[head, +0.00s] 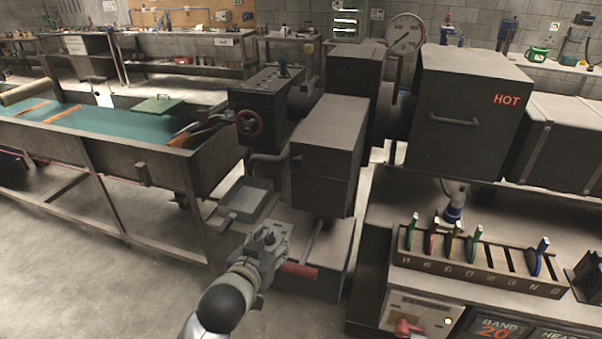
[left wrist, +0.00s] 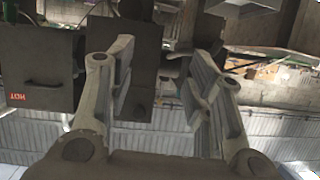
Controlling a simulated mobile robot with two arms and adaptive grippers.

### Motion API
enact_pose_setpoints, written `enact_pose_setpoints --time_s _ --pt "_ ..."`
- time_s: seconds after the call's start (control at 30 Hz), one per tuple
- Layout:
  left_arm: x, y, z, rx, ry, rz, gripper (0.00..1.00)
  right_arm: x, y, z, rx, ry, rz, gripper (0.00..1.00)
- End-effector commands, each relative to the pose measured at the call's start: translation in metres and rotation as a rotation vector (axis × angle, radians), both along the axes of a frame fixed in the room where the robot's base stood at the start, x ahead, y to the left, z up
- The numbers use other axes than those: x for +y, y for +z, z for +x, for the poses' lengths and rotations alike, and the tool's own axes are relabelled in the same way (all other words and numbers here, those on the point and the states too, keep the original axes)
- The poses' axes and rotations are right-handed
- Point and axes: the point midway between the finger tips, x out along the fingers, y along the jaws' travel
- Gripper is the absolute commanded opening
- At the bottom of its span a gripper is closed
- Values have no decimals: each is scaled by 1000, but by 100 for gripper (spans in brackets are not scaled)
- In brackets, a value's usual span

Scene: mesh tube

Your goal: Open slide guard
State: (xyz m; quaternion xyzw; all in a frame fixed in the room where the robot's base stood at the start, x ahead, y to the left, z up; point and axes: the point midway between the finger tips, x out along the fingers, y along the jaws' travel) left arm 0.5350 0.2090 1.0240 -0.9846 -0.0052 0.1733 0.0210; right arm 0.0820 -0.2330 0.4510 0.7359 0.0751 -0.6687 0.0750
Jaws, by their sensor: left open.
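A tall dark grey box-shaped cover (head: 325,150) stands in the middle of the machine in the head view. It looks like the slide guard, but no label on it shows. That view is upside down and shows dark machine housings beyond the fingers. My right gripper is not visible.
A red bar (head: 299,270) lies low, close beside the left gripper. A grey tray (head: 246,198) sticks out left of the machine. A dark box marked HOT (head: 470,110) stands at right. The floor at left front is clear.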

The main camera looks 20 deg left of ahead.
Motion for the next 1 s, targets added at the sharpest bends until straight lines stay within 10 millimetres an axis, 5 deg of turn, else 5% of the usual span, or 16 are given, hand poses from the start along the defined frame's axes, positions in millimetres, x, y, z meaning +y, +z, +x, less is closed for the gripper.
enact_pose_setpoints --time_s 0.13,0.3,0.53,1.0 --pt "-4 69 32 -208 -20 -22 47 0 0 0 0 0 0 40" --pt "-9 113 46 -338 -41 -43 47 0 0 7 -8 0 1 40" --pt "-11 121 61 -357 -45 -46 47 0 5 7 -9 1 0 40" --pt "-13 121 130 -355 -45 -45 47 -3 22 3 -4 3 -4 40"
